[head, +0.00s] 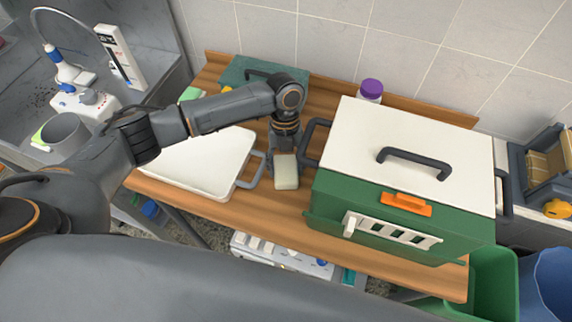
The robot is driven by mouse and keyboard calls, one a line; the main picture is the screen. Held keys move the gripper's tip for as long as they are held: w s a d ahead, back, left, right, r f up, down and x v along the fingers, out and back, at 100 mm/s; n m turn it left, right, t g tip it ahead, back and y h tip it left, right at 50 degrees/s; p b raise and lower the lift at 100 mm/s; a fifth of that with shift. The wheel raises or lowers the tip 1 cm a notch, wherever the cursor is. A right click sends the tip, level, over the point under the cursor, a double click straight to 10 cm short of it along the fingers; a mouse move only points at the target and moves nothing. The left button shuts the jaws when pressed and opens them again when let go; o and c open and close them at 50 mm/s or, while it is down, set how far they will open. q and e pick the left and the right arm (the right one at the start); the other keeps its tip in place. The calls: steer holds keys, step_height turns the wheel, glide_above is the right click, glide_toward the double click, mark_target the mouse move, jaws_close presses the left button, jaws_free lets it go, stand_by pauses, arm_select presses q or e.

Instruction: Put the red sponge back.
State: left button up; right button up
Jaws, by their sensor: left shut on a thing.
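No red sponge shows in the head view. My left gripper (285,154) points down over the wooden table and is shut on a small pale cream block (286,174), between the white board and the green box. The gripper hides the block's top, and I cannot tell whether the block touches the table. A light green piece (191,93) and a small yellow piece (227,88) lie behind my left arm, partly hidden. My right gripper is out of view.
A green box (330,205) with a white lid (430,138) and orange latch (405,204) fills the table's right side. A white board (205,165) with a grey handle lies left. A dark green case (236,72) and purple-capped bottle (371,89) stand behind.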

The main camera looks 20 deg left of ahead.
mark_target(285, 157)
arm_select(q)
steer(key=shift+f, duration=0.6)
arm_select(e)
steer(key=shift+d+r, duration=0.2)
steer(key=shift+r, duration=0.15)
arm_select(q)
steer(key=o, duration=0.7)
steer(key=shift+f, duration=0.1)
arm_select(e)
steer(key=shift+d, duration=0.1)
arm_select(q)
steer(key=shift+o, duration=0.2)
steer(key=shift+r, duration=0.2)
steer(key=b+v, duration=0.3)
steer(key=v, duration=0.8)
steer(key=shift+a+r, duration=0.1)
steer(key=shift+w+r, duration=0.1)
steer(key=shift+r, duration=0.25)
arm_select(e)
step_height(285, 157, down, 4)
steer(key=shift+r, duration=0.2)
arm_select(q)
steer(key=shift+f, duration=0.1)
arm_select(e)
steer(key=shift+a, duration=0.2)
